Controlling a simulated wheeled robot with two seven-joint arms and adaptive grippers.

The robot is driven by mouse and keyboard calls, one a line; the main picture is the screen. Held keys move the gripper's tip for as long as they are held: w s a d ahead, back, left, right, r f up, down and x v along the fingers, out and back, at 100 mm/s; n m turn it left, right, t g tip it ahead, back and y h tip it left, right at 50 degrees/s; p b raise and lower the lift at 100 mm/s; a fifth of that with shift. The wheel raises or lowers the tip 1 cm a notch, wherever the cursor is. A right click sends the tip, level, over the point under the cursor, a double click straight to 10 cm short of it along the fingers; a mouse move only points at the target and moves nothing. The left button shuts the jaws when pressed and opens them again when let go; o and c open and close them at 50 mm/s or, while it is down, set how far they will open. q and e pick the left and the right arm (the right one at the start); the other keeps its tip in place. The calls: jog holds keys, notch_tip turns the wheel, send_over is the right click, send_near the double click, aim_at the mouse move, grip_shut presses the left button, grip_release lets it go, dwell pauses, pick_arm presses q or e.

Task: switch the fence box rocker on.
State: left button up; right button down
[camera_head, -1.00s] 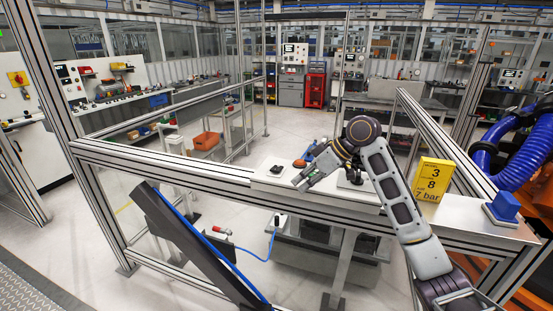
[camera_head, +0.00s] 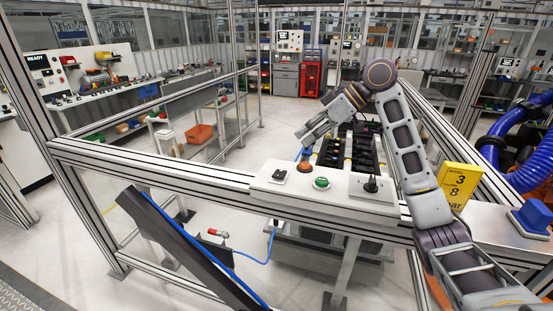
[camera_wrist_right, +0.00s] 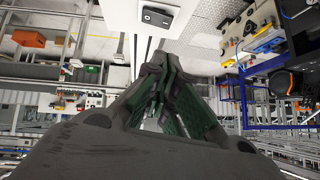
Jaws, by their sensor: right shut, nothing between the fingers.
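The fence box (camera_head: 262,188) is a pale box on the fence's top rail. Its black rocker (camera_head: 279,176) sits at the left end of its top face; I cannot tell which side is pressed. The rocker (camera_wrist_right: 157,17) also shows at the top of the right wrist view, in a pale panel. My right gripper (camera_head: 304,144) is shut and empty, above and beyond the box, apart from the rocker. In the right wrist view its dark fingers (camera_wrist_right: 158,75) are together, below the rocker in the picture. My left gripper is not in view.
A red-orange button (camera_head: 303,167), a green button (camera_head: 321,183) and a black joystick (camera_head: 371,186) stand to the right of the rocker. A yellow sign (camera_head: 459,184) and a blue block (camera_head: 532,216) are further right. The rail's left part is clear.

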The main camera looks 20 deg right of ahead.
jog(key=p, duration=0.2)
send_over(281, 175)
jog(key=f, duration=0.5)
jog(key=shift+w+f, duration=0.2)
jog(key=shift+f, duration=0.1)
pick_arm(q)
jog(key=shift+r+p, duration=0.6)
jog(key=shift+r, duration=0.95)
pick_arm(e)
jog(key=shift+s+a+f, duration=0.1)
jog(key=shift+f, duration=0.95)
jog(key=shift+s+f, duration=0.1)
jog(key=shift+f, duration=0.9)
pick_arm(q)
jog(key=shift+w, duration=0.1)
